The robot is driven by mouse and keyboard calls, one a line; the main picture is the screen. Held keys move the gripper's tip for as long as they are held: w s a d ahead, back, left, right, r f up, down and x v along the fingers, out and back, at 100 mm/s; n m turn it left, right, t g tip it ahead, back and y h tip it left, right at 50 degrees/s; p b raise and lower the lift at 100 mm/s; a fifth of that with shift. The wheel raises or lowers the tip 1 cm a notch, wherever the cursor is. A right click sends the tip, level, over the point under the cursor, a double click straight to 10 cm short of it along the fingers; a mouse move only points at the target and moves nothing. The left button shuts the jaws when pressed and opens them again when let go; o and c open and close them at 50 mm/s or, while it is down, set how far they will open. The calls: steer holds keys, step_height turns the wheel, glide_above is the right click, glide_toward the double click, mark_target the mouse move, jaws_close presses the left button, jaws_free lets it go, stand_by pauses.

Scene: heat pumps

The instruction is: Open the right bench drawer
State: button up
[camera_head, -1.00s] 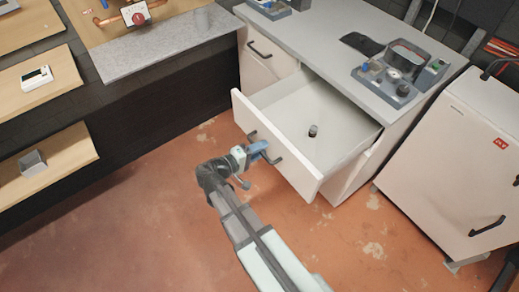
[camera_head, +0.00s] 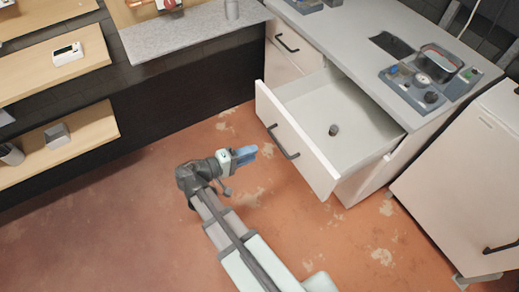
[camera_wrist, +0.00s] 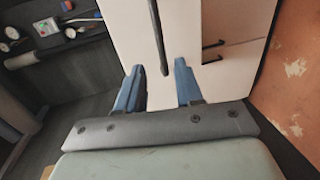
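The right bench drawer (camera_head: 350,120) is pulled well out of the white bench, with a small dark cylinder (camera_head: 334,130) lying inside it. Its black bar handle (camera_head: 283,142) is on the white front panel. My gripper (camera_head: 246,153) is to the left of the handle, apart from it, over the floor. In the wrist view my gripper (camera_wrist: 160,85) has its two blue fingers spread apart. The black handle (camera_wrist: 158,38) shows beyond the fingertips there, with nothing held between them.
A closed drawer or door with a black handle (camera_head: 287,43) is on the bench's left part. Gauges and a tool case (camera_head: 428,75) sit on the bench top. A white unit (camera_head: 470,180) stands at right. Wooden shelves (camera_head: 75,150) are at left. The floor (camera_head: 260,215) before the drawer is clear.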

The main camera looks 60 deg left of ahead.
steer(key=shift+s+r, duration=0.2)
steer(key=shift+s, duration=0.85)
